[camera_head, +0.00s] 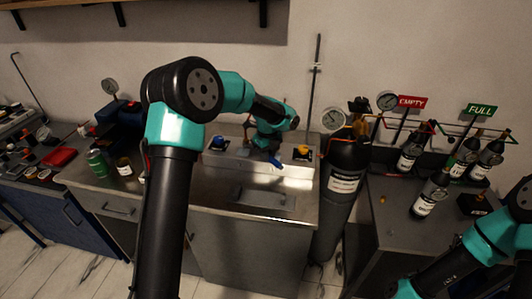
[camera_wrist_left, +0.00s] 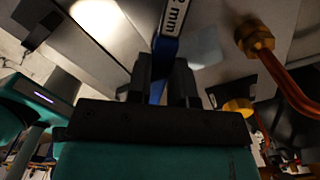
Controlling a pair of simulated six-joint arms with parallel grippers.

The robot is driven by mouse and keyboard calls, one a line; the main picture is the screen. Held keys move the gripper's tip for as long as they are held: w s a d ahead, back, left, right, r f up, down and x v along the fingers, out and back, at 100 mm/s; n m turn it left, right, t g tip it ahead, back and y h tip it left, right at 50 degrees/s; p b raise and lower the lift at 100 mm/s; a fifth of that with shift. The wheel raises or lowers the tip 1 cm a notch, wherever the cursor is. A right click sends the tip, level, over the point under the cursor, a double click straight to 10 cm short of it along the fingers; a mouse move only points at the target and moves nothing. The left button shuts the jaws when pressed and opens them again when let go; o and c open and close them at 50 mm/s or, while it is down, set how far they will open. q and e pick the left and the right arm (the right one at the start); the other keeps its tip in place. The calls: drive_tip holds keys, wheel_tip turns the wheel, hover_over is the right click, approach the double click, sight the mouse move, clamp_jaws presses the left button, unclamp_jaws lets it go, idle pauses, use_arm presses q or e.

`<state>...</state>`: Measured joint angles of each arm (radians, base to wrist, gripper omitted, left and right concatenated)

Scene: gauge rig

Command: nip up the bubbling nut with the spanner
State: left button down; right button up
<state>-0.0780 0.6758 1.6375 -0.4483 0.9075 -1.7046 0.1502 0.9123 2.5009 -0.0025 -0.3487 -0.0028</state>
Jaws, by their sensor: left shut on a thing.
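My left gripper (camera_wrist_left: 165,85) is shut on a blue spanner (camera_wrist_left: 171,46). The spanner's pale label, ending in "2 mm", faces the left wrist camera; its working end is out of that view. In the head view, the spanner's blue part (camera_head: 275,162) shows just below the left gripper (camera_head: 268,148), over the steel bench. In the left wrist view, a brass nut (camera_wrist_left: 255,38) on a copper pipe (camera_wrist_left: 295,92) is to the right of the spanner and apart from its visible part. I see no bubbles on it. My right gripper is outside the views.
A black gas cylinder (camera_head: 343,180) stands right of the steel bench (camera_head: 215,190), with a gauge (camera_head: 333,119) nearby. Small bottles (camera_head: 411,152) stand on the right bench by EMPTY (camera_head: 411,101) and FULL (camera_head: 481,110) signs. A green can (camera_head: 97,163) stands at left.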

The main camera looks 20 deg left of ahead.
sight(273, 159)
use_arm(q)
drive_tip(key=shift+s+d, duration=0.35)
drive_tip(key=shift+d, duration=0.3)
drive_tip(key=shift+s+d, duration=0.35)
drive_tip(key=shift+d, duration=0.25)
drive_tip(key=shift+r, duration=0.1)
drive_tip(key=shift+r, duration=2.2)
drive_tip(key=shift+d, duration=0.2)
drive_tip(key=shift+s+d+f+n, duration=0.2)
drive_tip(key=shift+d+n, duration=0.25)
drive_tip(key=shift+n, duration=0.15)
drive_tip(key=shift+s+d+f+n, duration=0.75)
drive_tip(key=shift+s+d+n, duration=0.15)
drive_tip(key=shift+d+n, duration=2.05)
drive_tip(key=shift+s+d+f+n, duration=0.9)
drive_tip(key=shift+d+n, duration=1.55)
drive_tip(key=shift+n, duration=1)
drive_tip(key=shift+s+d+f+n, duration=0.65)
drive_tip(key=shift+s+d+n, duration=0.3)
drive_tip(key=shift+d+n, duration=2)
